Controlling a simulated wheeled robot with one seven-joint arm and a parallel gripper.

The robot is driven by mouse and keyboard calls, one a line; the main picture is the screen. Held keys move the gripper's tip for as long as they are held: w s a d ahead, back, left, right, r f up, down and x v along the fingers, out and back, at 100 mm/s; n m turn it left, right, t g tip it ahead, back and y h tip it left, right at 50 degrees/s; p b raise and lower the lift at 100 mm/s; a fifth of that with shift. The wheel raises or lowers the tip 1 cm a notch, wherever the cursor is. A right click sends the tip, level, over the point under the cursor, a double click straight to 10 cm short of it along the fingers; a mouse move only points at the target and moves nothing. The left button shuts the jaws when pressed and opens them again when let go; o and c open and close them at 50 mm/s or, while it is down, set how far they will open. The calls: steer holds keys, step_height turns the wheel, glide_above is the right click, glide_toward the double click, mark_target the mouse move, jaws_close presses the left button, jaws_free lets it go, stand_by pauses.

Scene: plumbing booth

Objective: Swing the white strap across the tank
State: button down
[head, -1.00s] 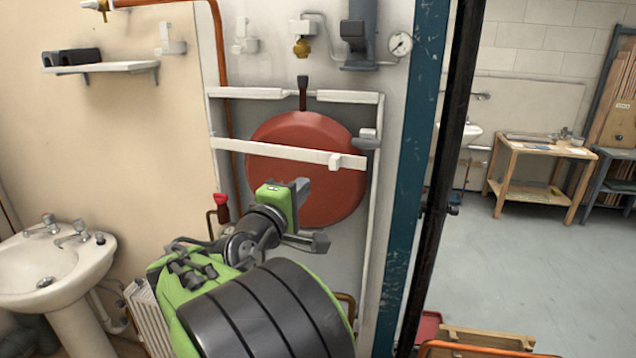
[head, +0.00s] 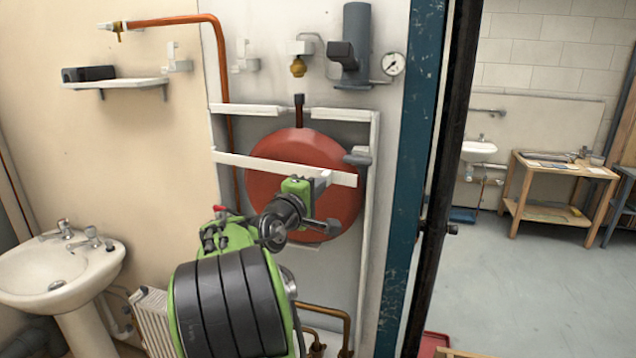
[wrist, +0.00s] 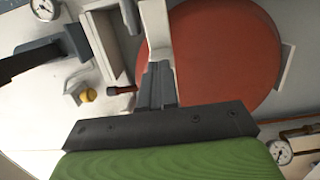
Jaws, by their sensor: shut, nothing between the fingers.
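The white strap (head: 250,163) runs across the front of the round red tank (head: 335,209), sloping slightly down to the right. Its right end sits just below a grey catch (head: 357,156) on the right frame post. My gripper (head: 322,181) is at the strap's right part, in front of the tank, and hides some of the strap. In the wrist view the dark fingers (wrist: 157,88) are shut and empty, right at the white strap (wrist: 155,30), with the red tank (wrist: 225,55) behind. I cannot tell whether they touch the strap.
A white frame (head: 371,230) surrounds the tank. A pressure gauge (head: 392,64) and grey cylinder (head: 356,25) are above. A copper pipe (head: 222,75) runs down on the left. A blue post (head: 404,180) stands close on the right. A sink (head: 85,275) is at lower left.

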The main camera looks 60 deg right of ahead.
mark_target(330, 172)
steer(key=shift+s+d, duration=0.1)
steer(key=shift+d, duration=0.4)
steer(key=d+p, duration=0.1)
steer(key=d, duration=0.1)
steer(key=d+p, duration=0.2)
steer(key=d, duration=0.1)
steer(key=shift+s+d+r, duration=0.25)
steer(key=shift+d, duration=0.05)
steer(key=shift+a, duration=0.1)
steer(key=shift+r, duration=0.15)
